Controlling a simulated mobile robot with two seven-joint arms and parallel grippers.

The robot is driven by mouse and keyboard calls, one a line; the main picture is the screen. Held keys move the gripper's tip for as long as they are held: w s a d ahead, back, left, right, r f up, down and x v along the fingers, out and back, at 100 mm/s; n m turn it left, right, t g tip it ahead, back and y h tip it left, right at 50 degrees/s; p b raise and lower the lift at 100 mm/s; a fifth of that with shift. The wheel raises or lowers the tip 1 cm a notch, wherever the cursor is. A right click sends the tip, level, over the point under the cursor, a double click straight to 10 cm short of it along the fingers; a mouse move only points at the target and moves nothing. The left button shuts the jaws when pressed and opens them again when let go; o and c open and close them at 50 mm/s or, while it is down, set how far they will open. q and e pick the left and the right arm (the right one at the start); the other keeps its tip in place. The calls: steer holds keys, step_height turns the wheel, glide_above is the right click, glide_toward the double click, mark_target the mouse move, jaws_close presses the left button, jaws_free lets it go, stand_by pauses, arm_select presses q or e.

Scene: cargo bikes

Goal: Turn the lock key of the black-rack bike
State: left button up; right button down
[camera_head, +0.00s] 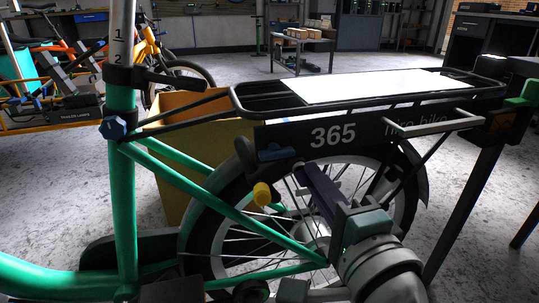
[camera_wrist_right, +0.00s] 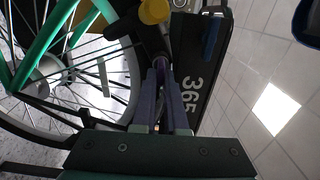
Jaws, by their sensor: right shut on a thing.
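The black-rack bike has a green frame (camera_head: 122,200) and a black rear rack (camera_head: 262,105) with a white sheet on top. A dark lock sits by the rear wheel (camera_head: 205,240), with a yellow knob (camera_head: 263,194) and a blue lever (camera_head: 277,153) near it. The yellow knob (camera_wrist_right: 153,10) also shows in the right wrist view. My right gripper (camera_head: 304,168) reaches in from the lower right, below the "365" panel. Its fingers (camera_wrist_right: 162,62) are shut on a small piece, apparently the lock key, mostly hidden between the tips. My left gripper is out of view.
The side panel marked "365" (camera_head: 365,133) is close above my right gripper, and the spokes are close behind it. A yellow-brown box (camera_head: 172,165) stands behind the wheel. An orange bike (camera_head: 150,55) is at the back left. Open floor lies beyond.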

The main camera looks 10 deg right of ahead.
stand_by(0.3)
steer(key=c, duration=1)
jaws_free()
steer(key=shift+o, duration=0.2)
steer(key=s+p, duration=0.2)
steer(key=s, duration=0.8)
steer(key=shift+d+p, duration=0.15)
steer(key=shift+p, duration=0.15)
